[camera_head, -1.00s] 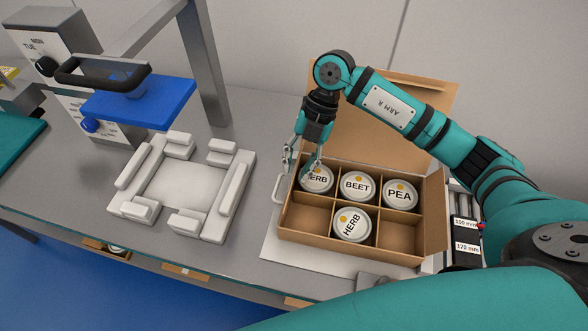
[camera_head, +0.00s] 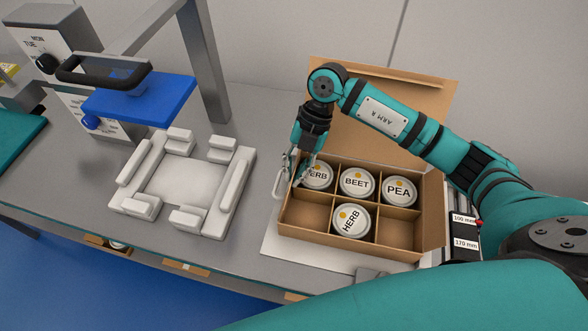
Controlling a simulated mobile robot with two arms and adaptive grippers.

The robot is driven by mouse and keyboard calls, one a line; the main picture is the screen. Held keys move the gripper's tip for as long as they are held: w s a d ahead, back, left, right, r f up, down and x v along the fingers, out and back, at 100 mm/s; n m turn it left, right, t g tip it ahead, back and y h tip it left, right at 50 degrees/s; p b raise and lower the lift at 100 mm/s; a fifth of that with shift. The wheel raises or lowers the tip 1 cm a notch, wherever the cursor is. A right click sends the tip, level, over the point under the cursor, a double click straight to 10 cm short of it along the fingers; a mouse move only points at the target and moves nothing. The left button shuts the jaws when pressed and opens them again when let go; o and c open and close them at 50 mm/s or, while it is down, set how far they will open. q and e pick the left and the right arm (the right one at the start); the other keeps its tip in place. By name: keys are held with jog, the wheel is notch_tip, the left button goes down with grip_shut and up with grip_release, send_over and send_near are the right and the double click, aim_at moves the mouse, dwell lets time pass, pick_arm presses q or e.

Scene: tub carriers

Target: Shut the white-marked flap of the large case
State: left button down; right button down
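The large case (camera_head: 345,238) is an open cardboard box with dividers on the right of the bench. Its tall back flap (camera_head: 345,132) stands up behind it, and a side flap (camera_head: 433,208) stands at its right. I cannot make out a white mark on either; my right arm covers part of the back flap. My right gripper (camera_head: 294,180) points down at the case's left edge, beside the back-left tub. My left gripper is out of view.
Several white-lidded tubs, such as the PEA tub (camera_head: 399,191), sit in the case; the front-left and front-right compartments are empty. A white fixture (camera_head: 230,205) and blue press plate (camera_head: 140,102) stand at left.

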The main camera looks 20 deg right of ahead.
jog(key=t+y+b, duration=0.1)
jog(key=b, duration=0.2)
jog(key=d+f+t+y+b, duration=0.1)
jog(key=y+b, duration=0.1)
jog(key=b, duration=0.1)
jog(key=s+d+n+t+y+b, duration=0.1)
jog(key=y+b, duration=0.1)
jog(key=b, duration=0.1)
jog(key=shift+s+f, duration=0.1)
jog(key=shift+f, duration=0.3)
jog(key=shift+s+d+r+y+b, duration=0.15)
jog(key=shift+y+b, duration=0.35)
jog(key=shift+b, duration=0.4)
jog(key=c, duration=1.5)
grip_release()
jog(key=shift+c, duration=0.2)
jog(key=v, duration=1.2)
jog(key=shift+s, duration=0.15)
